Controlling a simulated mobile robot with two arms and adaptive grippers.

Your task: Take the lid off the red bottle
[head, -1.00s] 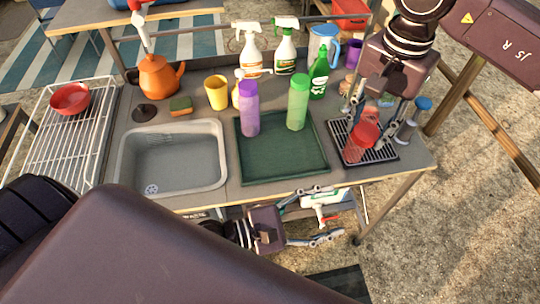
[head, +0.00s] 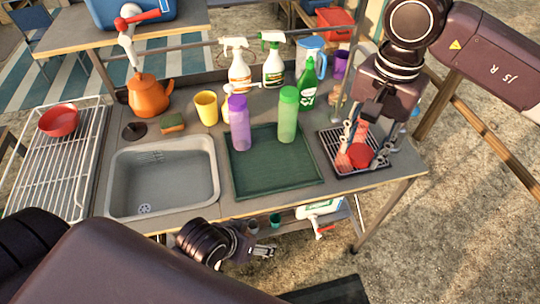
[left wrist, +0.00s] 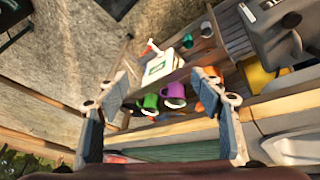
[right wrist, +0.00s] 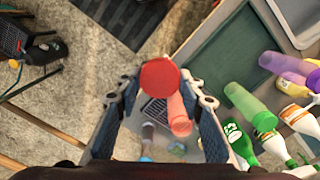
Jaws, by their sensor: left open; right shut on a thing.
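The red bottle's opaque red lid (head: 361,156) shows over the black rack at the right of the counter. It sits between the fingertips of my right gripper (head: 366,152), which comes down from above. In the right wrist view the round lid (right wrist: 160,76) lies at the fingertips. The translucent red bottle (right wrist: 178,116) shows beside and behind it. I cannot tell whether lid and bottle are still joined. My left gripper (left wrist: 164,78) is open and empty; in the head view it is low in front of the counter, with its fingers partly hidden.
A green tray (head: 268,181) holds a purple bottle (head: 240,125) and a green bottle (head: 288,116). The sink (head: 162,178) is left of it. Spray bottles, a dark green bottle (head: 308,84) and a blue jug (head: 309,53) stand behind. A low shelf holds several cups.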

